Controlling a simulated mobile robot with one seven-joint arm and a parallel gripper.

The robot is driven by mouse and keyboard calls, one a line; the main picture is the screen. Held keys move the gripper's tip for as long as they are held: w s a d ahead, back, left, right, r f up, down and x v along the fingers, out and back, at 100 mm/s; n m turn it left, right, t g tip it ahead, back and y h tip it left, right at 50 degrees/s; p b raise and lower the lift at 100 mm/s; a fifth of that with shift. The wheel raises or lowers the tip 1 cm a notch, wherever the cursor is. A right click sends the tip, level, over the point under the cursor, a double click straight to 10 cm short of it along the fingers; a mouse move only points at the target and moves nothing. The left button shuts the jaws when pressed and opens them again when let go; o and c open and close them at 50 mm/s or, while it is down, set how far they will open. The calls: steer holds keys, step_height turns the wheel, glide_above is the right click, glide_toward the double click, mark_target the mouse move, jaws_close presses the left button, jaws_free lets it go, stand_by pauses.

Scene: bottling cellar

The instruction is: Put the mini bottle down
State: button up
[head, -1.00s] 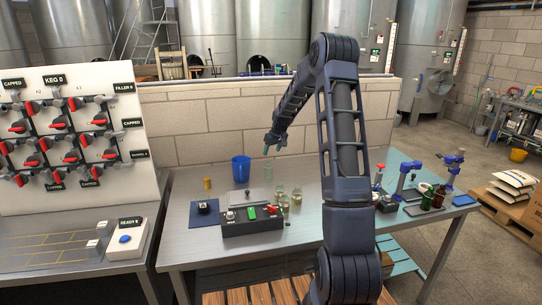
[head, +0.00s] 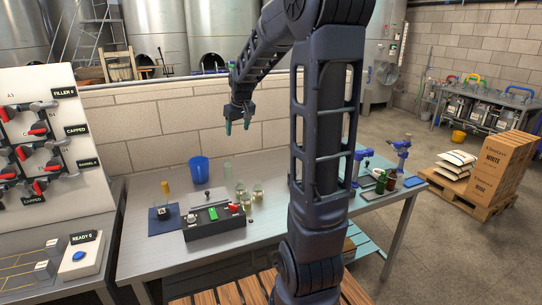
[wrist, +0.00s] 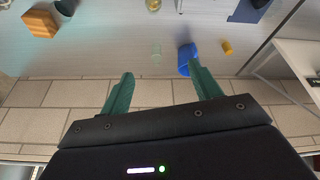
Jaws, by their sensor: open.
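My gripper (head: 238,127) is open and empty, raised above the back of the metal table, in front of the block wall. In the wrist view its two green fingers (wrist: 162,92) stand apart with nothing between them. Several small clear glass vessels stand upright on the table below it: a pale greenish one (head: 228,172) at the back and shorter ones (head: 257,194) nearer the control box. The pale one also shows faintly in the wrist view (wrist: 156,51). I cannot tell which is the mini bottle. None touches my gripper.
A blue cup (head: 199,170), a yellow cylinder (head: 166,189) and a black control box (head: 214,224) stand on the table (head: 142,257). Dark bottles (head: 386,182) and blue tools (head: 401,147) are at the right. A valve panel (head: 40,125) stands at the left.

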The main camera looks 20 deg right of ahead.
steer(key=s+d+r+m, duration=0.1)
steer(key=s+r+m, duration=0.1)
steer(key=s, duration=2.9)
steer(key=shift+m, duration=0.4)
steer(key=shift+s, duration=0.1)
